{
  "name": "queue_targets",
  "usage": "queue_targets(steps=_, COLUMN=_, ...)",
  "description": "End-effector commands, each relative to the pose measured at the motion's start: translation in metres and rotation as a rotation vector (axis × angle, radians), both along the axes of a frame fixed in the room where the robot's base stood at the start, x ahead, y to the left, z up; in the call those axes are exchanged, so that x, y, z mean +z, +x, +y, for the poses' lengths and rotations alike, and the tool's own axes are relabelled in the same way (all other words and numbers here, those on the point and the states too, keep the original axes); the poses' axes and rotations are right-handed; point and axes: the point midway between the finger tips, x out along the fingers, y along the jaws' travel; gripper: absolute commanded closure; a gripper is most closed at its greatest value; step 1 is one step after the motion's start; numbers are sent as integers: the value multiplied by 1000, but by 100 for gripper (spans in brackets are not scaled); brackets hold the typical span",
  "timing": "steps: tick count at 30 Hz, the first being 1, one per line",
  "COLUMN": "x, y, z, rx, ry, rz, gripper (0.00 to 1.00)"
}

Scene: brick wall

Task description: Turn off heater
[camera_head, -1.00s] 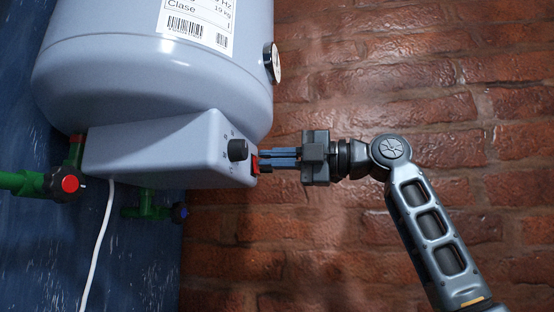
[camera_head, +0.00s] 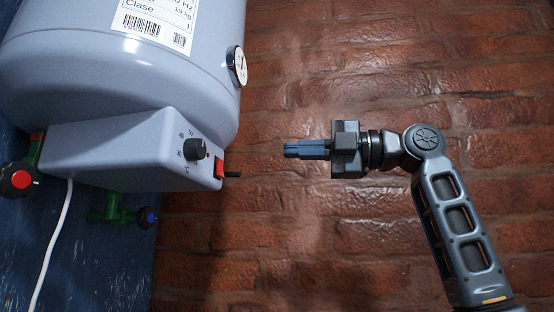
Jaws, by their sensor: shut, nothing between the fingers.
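The heater (camera_head: 130,75) is a grey-blue tank at the left, with a box-shaped control housing (camera_head: 120,150) under it. A black dial (camera_head: 195,149) with number marks sits on the housing. Whether the switch is on or off cannot be told.
A round gauge (camera_head: 237,66) sticks out from the tank's right side. A white cable (camera_head: 52,240) hangs down. The brick wall (camera_head: 300,245) is behind, with open space around my gripper.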

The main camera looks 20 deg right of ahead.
Motion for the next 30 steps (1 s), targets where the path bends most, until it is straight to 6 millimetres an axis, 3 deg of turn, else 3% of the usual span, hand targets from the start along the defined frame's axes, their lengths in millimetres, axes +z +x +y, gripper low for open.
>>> queue_targets(steps=7, x=2, y=-12, z=-17, rx=0, ry=-1, rz=1, gripper=100)
queue_targets(steps=30, x=2, y=-13, z=-18, rx=1, ry=-1, rz=1, gripper=100)
